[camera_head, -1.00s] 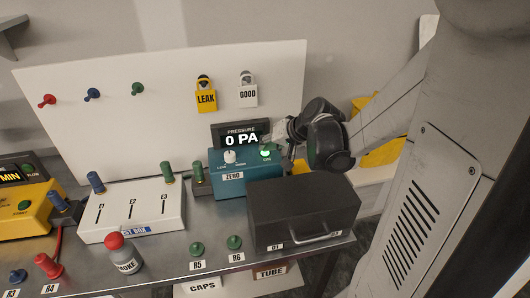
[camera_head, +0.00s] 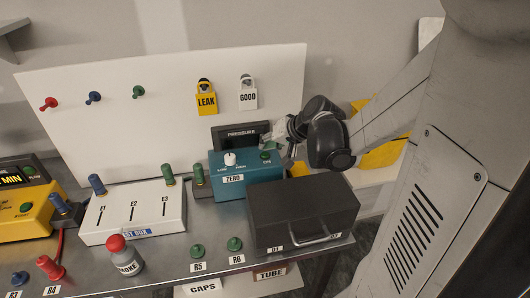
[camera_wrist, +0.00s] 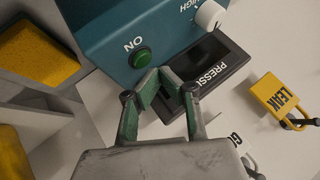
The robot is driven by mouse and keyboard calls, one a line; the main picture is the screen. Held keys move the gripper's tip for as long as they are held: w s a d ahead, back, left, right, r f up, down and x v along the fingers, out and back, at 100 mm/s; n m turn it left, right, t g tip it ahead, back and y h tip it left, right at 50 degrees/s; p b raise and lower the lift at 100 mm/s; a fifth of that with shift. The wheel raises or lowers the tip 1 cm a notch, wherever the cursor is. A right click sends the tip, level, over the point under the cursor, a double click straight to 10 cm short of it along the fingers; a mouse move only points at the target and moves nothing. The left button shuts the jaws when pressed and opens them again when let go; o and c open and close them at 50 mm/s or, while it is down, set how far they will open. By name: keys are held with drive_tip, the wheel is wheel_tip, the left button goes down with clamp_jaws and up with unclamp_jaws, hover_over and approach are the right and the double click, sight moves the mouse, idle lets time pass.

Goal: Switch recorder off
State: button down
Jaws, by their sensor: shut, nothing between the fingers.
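The recorder is a teal box (camera_head: 234,187) with a white knob (camera_head: 229,159) and a PRESSURE display (camera_head: 241,134), which is dark. Its green ON button (camera_head: 266,156) is unlit; the button also shows in the wrist view (camera_wrist: 141,58). My gripper (camera_head: 284,148) is at the recorder's right end, partly hidden by my own wrist in the head view. In the wrist view, my gripper (camera_wrist: 163,80) has its green-padded fingertips together and empty, right beside the ON button. I cannot tell whether they touch it.
A dark grey case (camera_head: 302,207) with a handle stands close in front of the recorder. A white box (camera_head: 134,213) with slots is to the left. A white backboard (camera_head: 150,110) with LEAK (camera_head: 206,100) and GOOD (camera_head: 247,97) padlocks rises behind.

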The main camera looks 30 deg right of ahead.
sight(265, 155)
drive_tip(key=shift+r, duration=0.1)
drive_tip(key=shift+r+p, duration=1.8)
drive_tip(key=shift+r, duration=0.65)
drive_tip(key=shift+s+a, duration=0.1)
drive_tip(key=shift+a, duration=0.2)
drive_tip(key=s+a+n+g+h+b, duration=0.1)
drive_tip(key=s+a+n+b, duration=0.4)
drive_tip(key=s+a, duration=1)
drive_tip(key=s+h+b, duration=0.1)
drive_tip(key=s, duration=0.2)
drive_tip(key=shift+a+f+n+g+h+b, duration=0.25)
drive_tip(key=shift+f+n+g+h+b, duration=0.05)
drive_tip(key=shift+f+b, duration=0.1)
